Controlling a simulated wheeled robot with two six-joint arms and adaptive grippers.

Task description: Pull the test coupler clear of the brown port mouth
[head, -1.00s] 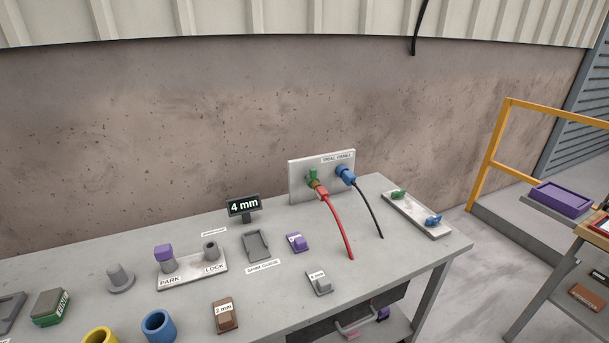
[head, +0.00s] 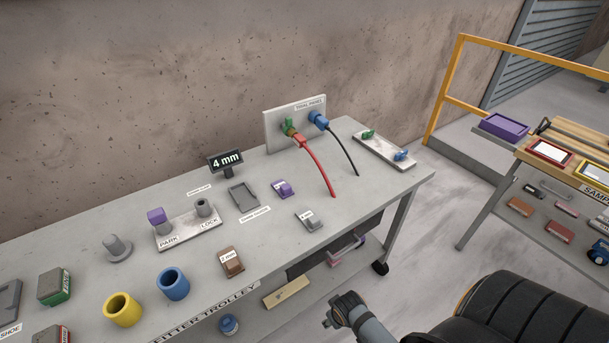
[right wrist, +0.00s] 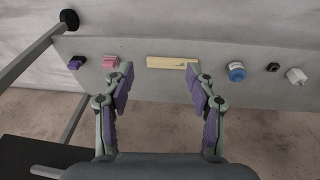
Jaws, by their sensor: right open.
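On the trial panel (head: 275,122) at the back of the trolley, a red coupler (head: 299,140) with a red cable joins a green fitting (head: 287,124). A small brownish ring (head: 290,131) shows between them; I cannot tell for sure that it is the brown port mouth. Beside it, a blue fitting (head: 319,121) has a dark cable. My right gripper (right wrist: 158,82) is open and empty in the right wrist view, facing the lower shelf. In the head view my right arm is low, in front of the trolley, well away from the panel. My left gripper is out of view.
The lower shelf holds a cream block (right wrist: 172,63), a blue jar (right wrist: 237,71) and a pink piece (right wrist: 110,62). The trolley top (head: 330,222) has a 4 mm sign (head: 226,161) and small fittings. Floor is clear between trolley and right-hand bench (head: 560,150).

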